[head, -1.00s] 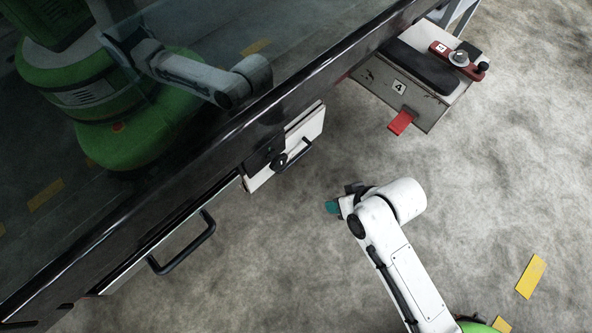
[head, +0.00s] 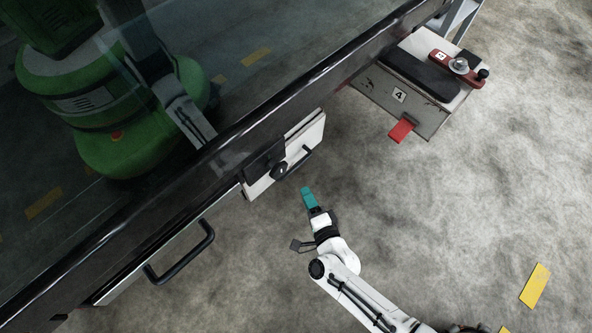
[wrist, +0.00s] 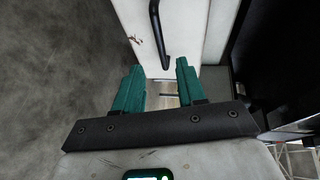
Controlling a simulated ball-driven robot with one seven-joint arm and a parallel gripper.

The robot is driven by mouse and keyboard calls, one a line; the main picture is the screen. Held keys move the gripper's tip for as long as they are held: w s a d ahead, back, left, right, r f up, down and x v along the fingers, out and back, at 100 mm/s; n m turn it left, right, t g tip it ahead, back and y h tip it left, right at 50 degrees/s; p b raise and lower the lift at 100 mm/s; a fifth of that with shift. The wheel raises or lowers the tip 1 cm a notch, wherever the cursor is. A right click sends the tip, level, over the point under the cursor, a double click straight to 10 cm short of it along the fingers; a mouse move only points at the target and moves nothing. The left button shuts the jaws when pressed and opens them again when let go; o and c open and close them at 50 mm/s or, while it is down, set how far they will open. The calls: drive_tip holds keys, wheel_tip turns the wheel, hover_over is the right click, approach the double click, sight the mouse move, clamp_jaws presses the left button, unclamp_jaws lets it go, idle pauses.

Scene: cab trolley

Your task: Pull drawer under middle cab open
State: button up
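A white drawer front (head: 308,135) with a black bar handle (head: 300,162) shows at the middle of the dark trolley edge in the head view. It stands out a little from under the edge, with a dark latch-like piece and round knob beside the handle. My gripper (head: 308,197) is just below and right of it, its teal fingers toward the front, apart from the handle. In the wrist view my gripper (wrist: 160,72) is open and empty. The white front (wrist: 185,25) and black handle (wrist: 157,35) are ahead of the fingers, the handle above the gap between them.
Another black bar handle (head: 182,256) sits on a panel at lower left. A box marked 4 (head: 375,90) with a red tab (head: 401,130) juts out at upper right. A dark glossy top (head: 230,60) covers the upper left.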

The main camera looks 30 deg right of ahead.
drive_tip(key=b+x, duration=0.3)
drive_tip(key=x, duration=0.7)
drive_tip(key=shift+w+d+b, duration=0.2)
drive_tip(key=shift+w+b, duration=0.1)
drive_tip(key=shift+b, duration=0.1)
clamp_jaws()
